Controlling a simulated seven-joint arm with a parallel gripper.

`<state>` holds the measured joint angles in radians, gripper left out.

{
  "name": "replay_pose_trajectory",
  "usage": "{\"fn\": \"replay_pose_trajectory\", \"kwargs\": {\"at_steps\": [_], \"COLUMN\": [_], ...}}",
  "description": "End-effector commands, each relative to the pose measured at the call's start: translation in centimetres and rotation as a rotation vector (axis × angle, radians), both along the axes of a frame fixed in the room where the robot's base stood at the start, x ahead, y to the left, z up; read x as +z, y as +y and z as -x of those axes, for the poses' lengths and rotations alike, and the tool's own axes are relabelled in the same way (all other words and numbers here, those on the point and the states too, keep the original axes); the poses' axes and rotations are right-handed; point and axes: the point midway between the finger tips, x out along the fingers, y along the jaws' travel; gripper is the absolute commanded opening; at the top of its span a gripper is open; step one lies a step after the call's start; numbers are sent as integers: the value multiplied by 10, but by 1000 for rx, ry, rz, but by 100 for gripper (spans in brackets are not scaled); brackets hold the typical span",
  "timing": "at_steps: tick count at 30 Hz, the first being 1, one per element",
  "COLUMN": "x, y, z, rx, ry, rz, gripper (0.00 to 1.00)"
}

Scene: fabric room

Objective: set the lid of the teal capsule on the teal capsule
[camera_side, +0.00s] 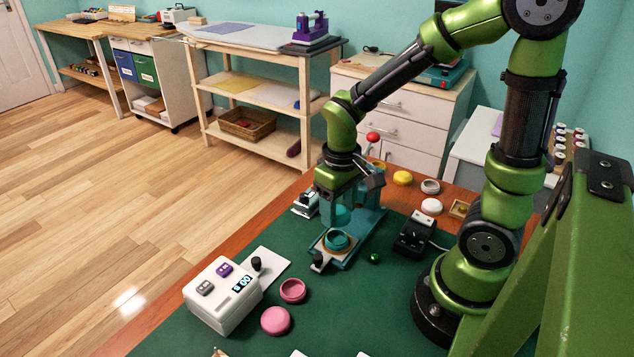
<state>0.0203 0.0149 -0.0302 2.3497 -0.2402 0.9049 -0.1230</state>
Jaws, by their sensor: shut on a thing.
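The teal capsule (338,242) is a small round open cup. It sits in the ring-shaped seat at the front of a teal press (368,224) on the green mat. My gripper (338,211) points down above the capsule, a short gap over it. It is shut on a teal piece that shows only partly between the fingers and blends with the press behind; it appears to be the lid of the teal capsule. Whether the lid is level or exactly centred over the capsule cannot be told from this view.
A red-knobbed lever (372,137) rises behind my gripper. A pink cup (292,290), a pink lid (275,321) and a white box with a display (222,295) stand front left. A black device (414,235) and a green ball (375,258) are right of the press.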

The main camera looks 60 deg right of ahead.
Motion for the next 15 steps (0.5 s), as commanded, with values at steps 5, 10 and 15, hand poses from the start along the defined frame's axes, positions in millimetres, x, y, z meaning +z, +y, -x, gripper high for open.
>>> {"fn": "replay_pose_trajectory", "kwargs": {"at_steps": [5,10,15], "x": [-19,-36,-45], "y": [0,0,0], "z": [1,0,0], "rx": [0,-1,-1], "ry": [5,3,2], "rz": [0,0,0], "gripper": [27,27,27]}}
